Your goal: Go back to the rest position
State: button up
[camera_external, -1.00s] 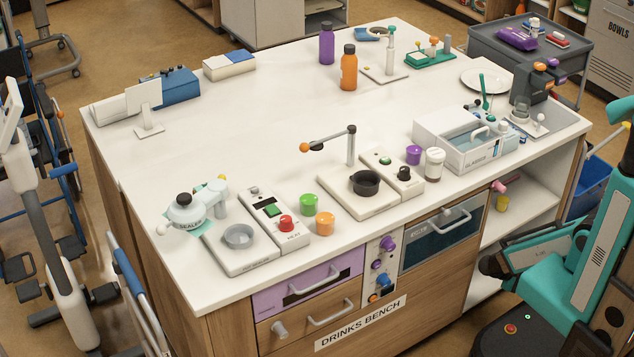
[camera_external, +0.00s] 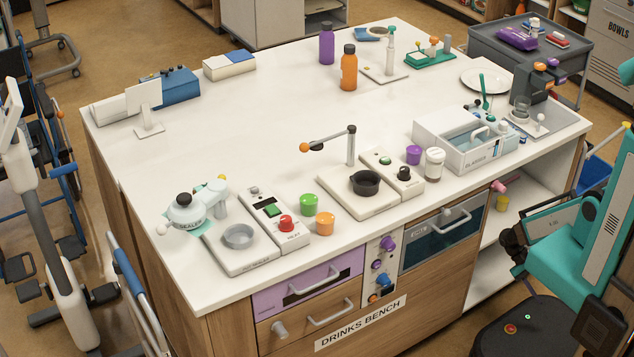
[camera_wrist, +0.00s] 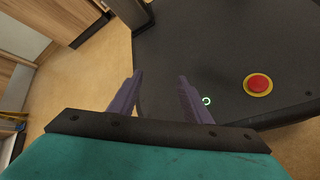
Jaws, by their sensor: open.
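My gripper (camera_wrist: 158,88) shows in the wrist view with its two purple fingers apart and nothing between them. It points down over my dark base, beside the red stop button (camera_wrist: 258,84) and a green ring light. In the external view my teal arm (camera_external: 570,262) is folded at the right edge, above my base and to the right of the drinks bench (camera_external: 270,85). No held object shows.
The bench's open shelf (camera_external: 512,232) is close to the left of my arm, with a pink item and a yellow cup. A glasses tray (camera_external: 438,148) stands on the bench above it. A grey cart (camera_external: 490,45) and a blue bin (camera_external: 590,187) are behind. Floor shows around my base.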

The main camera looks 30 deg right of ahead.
jog(key=w+a+n+t+y, duration=0.2)
jog(key=w+a+n+t, duration=0.3)
jog(key=w+a, duration=0.4)
jog(key=shift+w+f+n+p, duration=0.35)
jog(key=shift+w+n, duration=0.25)
jog(key=shift+n, duration=0.1)
dwell(2.1)
